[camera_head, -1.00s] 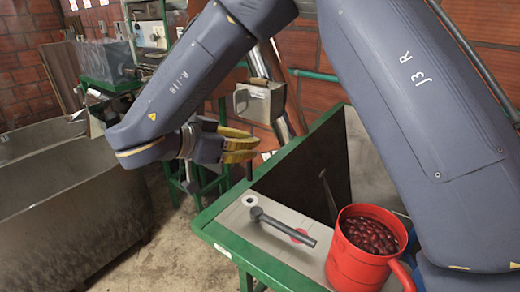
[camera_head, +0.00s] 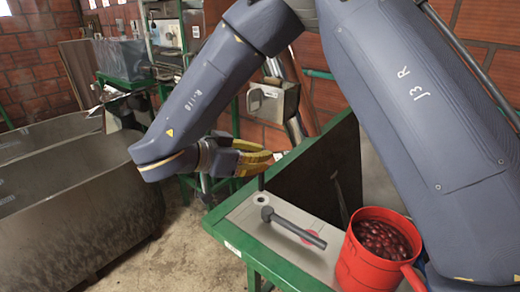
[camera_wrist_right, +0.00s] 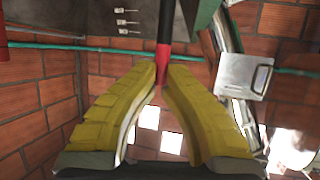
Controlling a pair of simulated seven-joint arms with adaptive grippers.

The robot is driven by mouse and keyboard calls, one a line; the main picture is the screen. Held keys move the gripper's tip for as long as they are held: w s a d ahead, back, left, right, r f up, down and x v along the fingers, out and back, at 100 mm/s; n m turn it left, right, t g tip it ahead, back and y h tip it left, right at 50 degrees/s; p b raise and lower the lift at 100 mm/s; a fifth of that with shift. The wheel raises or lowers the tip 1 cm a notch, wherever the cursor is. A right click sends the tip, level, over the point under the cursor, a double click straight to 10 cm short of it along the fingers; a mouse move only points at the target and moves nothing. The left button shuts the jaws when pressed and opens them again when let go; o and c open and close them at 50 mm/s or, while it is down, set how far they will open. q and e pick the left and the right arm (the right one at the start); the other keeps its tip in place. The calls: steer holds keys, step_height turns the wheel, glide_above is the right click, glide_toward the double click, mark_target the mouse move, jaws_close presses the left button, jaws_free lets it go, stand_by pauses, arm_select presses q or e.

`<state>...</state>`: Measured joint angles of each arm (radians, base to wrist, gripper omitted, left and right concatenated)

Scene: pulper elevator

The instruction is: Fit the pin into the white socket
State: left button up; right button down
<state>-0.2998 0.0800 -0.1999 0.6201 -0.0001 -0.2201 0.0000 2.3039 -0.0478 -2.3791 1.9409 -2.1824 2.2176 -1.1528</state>
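My right gripper (camera_head: 266,158) is above the far left corner of the green-edged table. Its yellow fingers are shut on the pin, a slim rod. In the wrist view the pin (camera_wrist_right: 164,60) is dark with a red section and sits between the fingertips of my right gripper (camera_wrist_right: 163,76). In the head view the pin (camera_head: 261,182) points down, roughly upright, its lower end just over the white socket (camera_head: 261,199). The socket is a white ring with a dark hole on the tabletop. Whether the tip touches it cannot be told. My left gripper is not in view.
A dark grey lever (camera_head: 292,225) lies on the tabletop (camera_head: 238,217) close to the socket, over a red disc (camera_head: 313,237). A red mug (camera_head: 368,262) of dark red cherries stands at the right. A dark upright panel (camera_head: 318,175) rises behind.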

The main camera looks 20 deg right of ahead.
mark_target(260, 182)
steer(key=shift+f, duration=1.1)
steer(key=shift+f, duration=2.6)
stand_by(1.3)
steer(key=c, duration=1.5)
jaws_free()
steer(key=shift+a, duration=0.1)
steer(key=shift+v, duration=3.75)
